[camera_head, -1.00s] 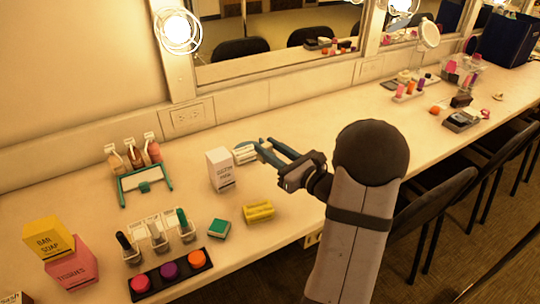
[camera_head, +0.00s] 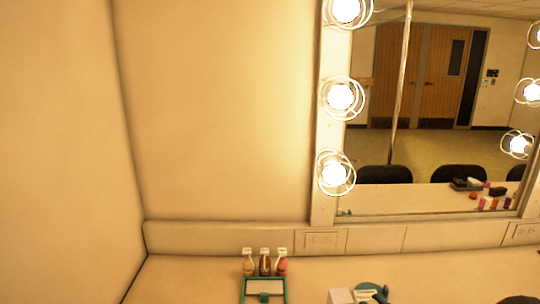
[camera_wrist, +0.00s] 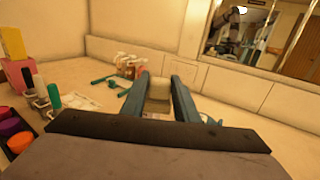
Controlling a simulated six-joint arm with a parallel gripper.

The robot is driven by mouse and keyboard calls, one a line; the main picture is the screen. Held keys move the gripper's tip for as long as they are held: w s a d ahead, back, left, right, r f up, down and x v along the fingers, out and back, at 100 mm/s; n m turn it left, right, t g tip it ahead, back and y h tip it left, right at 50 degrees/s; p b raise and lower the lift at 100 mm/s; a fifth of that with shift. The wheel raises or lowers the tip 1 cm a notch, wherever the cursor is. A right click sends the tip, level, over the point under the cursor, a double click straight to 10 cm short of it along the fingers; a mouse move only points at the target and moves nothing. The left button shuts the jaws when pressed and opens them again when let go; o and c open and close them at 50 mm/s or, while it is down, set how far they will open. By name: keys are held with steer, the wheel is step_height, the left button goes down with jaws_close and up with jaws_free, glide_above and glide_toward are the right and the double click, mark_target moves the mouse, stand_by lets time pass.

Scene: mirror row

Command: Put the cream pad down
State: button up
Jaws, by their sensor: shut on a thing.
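The cream pad (camera_wrist: 158,90) is a pale block between the two teal fingers of my gripper (camera_wrist: 160,88) in the wrist view. My gripper is shut on it over the pale counter. In the head view only the top of my gripper (camera_head: 371,290) shows at the bottom edge, and I cannot make the pad out clearly there. Whether the pad touches the counter cannot be told.
A white box (camera_head: 340,296) stands just left of my gripper. Several small bottles (camera_head: 265,264) stand behind a teal-framed tray (camera_head: 264,289). In the wrist view, a pink box (camera_wrist: 17,75) and a dark tray (camera_wrist: 20,143) are at left. The mirror (camera_head: 435,110) rises behind the counter.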

steer(key=s+a+r+n+g+y+p, duration=0.5)
steer(key=s+a+r+p, duration=0.4)
steer(key=p, duration=1)
steer(key=shift+s+a+r+y+p, duration=0.3)
steer(key=shift+a+y, duration=0.4)
steer(key=shift+a, duration=0.9)
steer(key=shift+w, duration=0.15)
step_height(320, 180, down, 5)
steer(key=m+t+h+b, duration=0.2)
steer(key=h, duration=0.1)
steer(key=m+t+h+b, duration=0.2)
steer(key=t+h+b, duration=0.1)
steer(key=shift+f+m, duration=0.2)
steer(key=shift+m, duration=0.2)
